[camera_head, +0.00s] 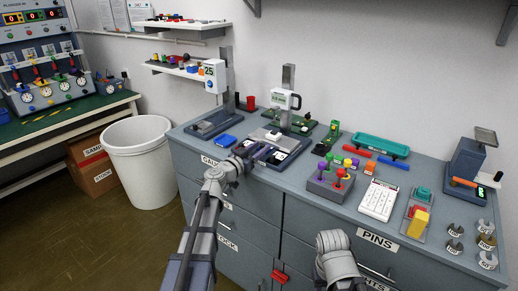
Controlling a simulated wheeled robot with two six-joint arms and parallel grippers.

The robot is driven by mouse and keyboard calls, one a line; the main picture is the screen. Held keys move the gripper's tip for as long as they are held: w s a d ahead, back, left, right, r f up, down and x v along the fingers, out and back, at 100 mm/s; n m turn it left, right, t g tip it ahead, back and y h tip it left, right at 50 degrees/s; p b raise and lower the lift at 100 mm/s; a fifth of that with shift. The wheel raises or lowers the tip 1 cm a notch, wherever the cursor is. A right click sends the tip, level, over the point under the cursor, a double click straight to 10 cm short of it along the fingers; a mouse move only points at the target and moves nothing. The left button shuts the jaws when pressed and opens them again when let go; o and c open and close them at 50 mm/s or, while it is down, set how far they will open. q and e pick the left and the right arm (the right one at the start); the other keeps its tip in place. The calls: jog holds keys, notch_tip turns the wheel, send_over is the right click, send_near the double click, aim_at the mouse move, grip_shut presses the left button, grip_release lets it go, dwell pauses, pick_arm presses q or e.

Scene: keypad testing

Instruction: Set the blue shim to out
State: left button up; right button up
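No label in view names the blue shim. A blue bar (393,163) lies on the grey counter in front of the teal tray, to the right of a red bar (358,151). A flat blue block (225,141) lies at the left, in front of the left gauge stand. I cannot tell which is the shim. My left gripper (266,153) is low over the counter's front, at the base of the middle gauge stand (285,118). Its fingers are too small to read. My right arm shows at the bottom centre, but its gripper is not visible.
The counter holds a joystick box (325,184), a white keypad (378,201), a teal tray (380,146), a scale (468,170) and several round weights (487,241). A white bin (138,165) stands left of the counter. Shelves (180,68) hang on the wall.

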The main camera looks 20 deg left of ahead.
pick_arm(q)
grip_shut()
dwell(1.2)
